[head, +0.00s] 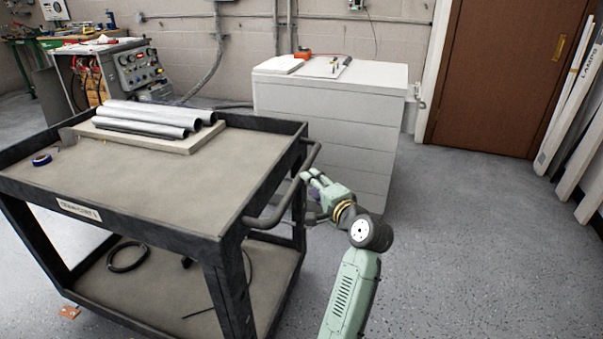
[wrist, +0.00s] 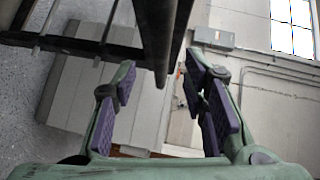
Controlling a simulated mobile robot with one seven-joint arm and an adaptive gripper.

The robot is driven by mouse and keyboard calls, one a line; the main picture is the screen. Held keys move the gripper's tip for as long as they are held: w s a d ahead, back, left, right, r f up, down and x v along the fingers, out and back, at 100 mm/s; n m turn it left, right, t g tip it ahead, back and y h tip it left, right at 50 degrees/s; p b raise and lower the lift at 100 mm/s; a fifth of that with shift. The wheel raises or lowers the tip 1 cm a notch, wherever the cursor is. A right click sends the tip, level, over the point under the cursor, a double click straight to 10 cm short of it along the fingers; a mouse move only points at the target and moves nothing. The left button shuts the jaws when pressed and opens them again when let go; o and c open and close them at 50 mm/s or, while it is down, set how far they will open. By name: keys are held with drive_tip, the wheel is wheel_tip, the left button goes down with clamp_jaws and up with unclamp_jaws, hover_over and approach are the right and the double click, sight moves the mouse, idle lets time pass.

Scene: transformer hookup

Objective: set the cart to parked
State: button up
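The cart (head: 160,190) is a black-framed two-shelf utility cart at the left of the head view. Its dark push handle (head: 284,198) runs along its right end. My gripper (head: 309,178) is at this handle, on the side away from the cart. In the wrist view my gripper (wrist: 160,85) is open, with purple pads apart. A dark bar (wrist: 157,35), likely the handle, comes down from the top toward the gap between them. I cannot tell whether it touches a pad. The cart's wheels are mostly hidden or out of frame.
Metal tubes (head: 150,120) lie on a board on the cart's top, with a blue tape roll (head: 41,159) nearby. A white cabinet (head: 325,140) stands behind the handle. A control bench (head: 120,70) stands at the back left. Open floor (head: 480,240) lies to the right.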

drive_tip(key=p+x, duration=0.1)
drive_tip(key=x, duration=0.6)
drive_tip(key=shift+w+a, duration=0.1)
drive_tip(key=shift+w, duration=0.2)
drive_tip(key=shift+c, duration=0.2)
clamp_jaws()
idle(0.3)
